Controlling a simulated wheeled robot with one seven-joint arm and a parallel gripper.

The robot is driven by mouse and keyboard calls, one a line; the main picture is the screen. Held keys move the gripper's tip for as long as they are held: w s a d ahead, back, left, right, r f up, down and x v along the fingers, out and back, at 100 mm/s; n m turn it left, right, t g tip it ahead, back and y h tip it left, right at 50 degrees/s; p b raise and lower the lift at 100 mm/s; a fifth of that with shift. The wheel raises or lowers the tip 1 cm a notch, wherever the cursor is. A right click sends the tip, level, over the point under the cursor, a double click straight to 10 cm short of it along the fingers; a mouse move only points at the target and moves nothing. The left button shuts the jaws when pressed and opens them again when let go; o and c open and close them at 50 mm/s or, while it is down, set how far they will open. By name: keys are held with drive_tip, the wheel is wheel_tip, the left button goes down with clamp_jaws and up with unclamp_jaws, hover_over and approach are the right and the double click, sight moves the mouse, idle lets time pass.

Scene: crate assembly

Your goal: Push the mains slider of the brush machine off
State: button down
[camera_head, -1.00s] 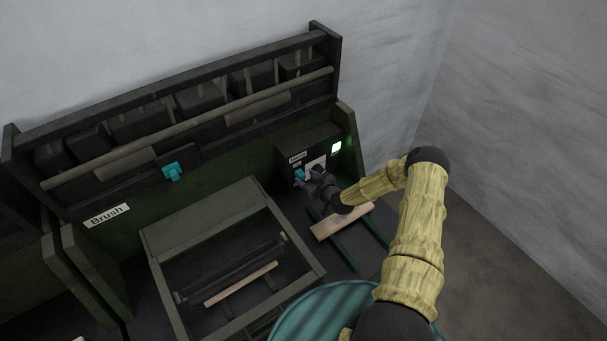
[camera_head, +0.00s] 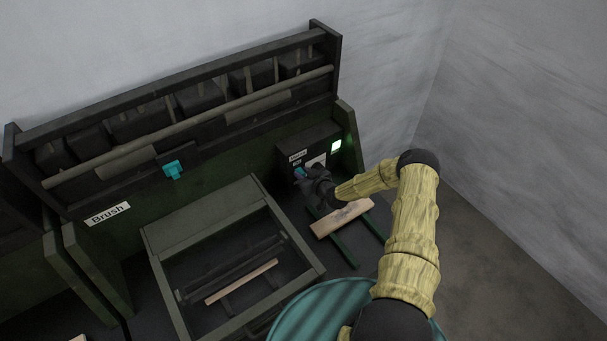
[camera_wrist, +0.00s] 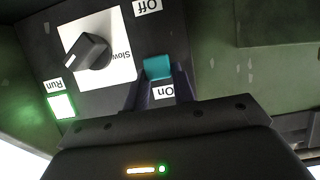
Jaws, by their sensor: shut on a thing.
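The brush machine's control box (camera_head: 290,150) stands at the right end of the green machine, under a "Mains" label. In the wrist view, which shows the box upside down, the teal mains slider (camera_wrist: 158,67) sits next to the "On" label (camera_wrist: 163,92), with the "Off" label (camera_wrist: 148,7) at the other end of its dark track. My gripper (camera_wrist: 160,84) has its two fingers close on either side of the slider and is shut on it. In the head view my gripper (camera_head: 304,180) is at the box front and hides most of the slider.
A dark "Slow" knob (camera_wrist: 88,52) on a white plate and a lit green "Run" lamp (camera_wrist: 61,106) are beside the slider. A wooden board (camera_head: 342,219) lies on green rails below my arm. A framed opening (camera_head: 200,215) and a teal round container (camera_head: 325,308) stand nearer.

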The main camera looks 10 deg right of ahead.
drive_tip(key=shift+f+b, duration=2)
drive_tip(key=shift+b, duration=0.1)
drive_tip(key=shift+s, duration=0.1)
drive_tip(key=c, duration=1.2)
unclamp_jaws()
drive_tip(key=shift+f, duration=0.1)
drive_tip(key=shift+o, duration=0.2)
drive_tip(key=b+v, duration=0.3)
drive_tip(key=v, duration=1.4)
drive_tip(key=shift+s+d+b, duration=0.15)
drive_tip(key=shift+d+b, duration=0.05)
drive_tip(key=shift+b, duration=0.1)
drive_tip(key=shift+a, duration=0.1)
